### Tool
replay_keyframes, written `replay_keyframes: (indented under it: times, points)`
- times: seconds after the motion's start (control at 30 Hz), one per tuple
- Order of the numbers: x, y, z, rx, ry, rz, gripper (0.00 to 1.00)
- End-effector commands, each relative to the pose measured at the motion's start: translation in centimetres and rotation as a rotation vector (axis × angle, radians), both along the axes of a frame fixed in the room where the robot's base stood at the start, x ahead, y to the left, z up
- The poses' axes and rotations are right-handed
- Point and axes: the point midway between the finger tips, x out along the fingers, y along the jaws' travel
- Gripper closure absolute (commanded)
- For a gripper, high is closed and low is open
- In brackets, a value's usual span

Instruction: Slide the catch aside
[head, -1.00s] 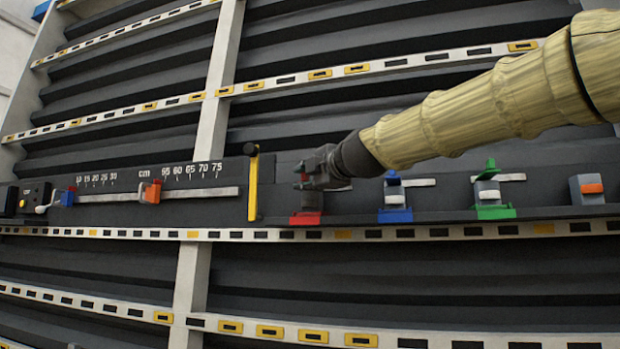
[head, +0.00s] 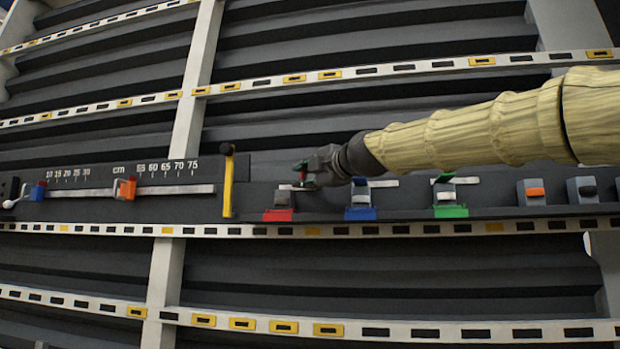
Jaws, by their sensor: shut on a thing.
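The catch is a small red-topped handle (head: 302,168) above the red-based block (head: 282,198) on the dark panel. My gripper (head: 303,174) is shut on this handle and hides much of it. The handle sits to the right of its block, and a bit of pale slot shows to the left of my gripper. My arm reaches in from the right.
A blue catch (head: 358,198) and a green catch (head: 447,196) stand to the right under my arm, their handles at the left of their pale slots. Farther right is an orange switch (head: 535,193). A yellow upright bar (head: 229,182) and a centimetre scale (head: 165,168) lie to the left.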

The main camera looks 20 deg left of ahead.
Motion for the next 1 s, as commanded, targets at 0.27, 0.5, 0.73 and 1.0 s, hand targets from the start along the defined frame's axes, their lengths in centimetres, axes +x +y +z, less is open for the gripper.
replay_keyframes:
  times: [0.27, 0.5, 0.73, 1.0]
  points:
    - [0.0, -0.5, 0.8, 0.009, -0.007, -0.006, 0.59]
    - [0.0, -0.4, 0.5, 0.005, -0.004, -0.005, 0.59]
    - [-0.8, -1.7, 0.4, 0.005, -0.002, -0.005, 0.59]
    - [-3.3, -5.0, 0.5, 0.006, -0.003, -0.005, 0.59]
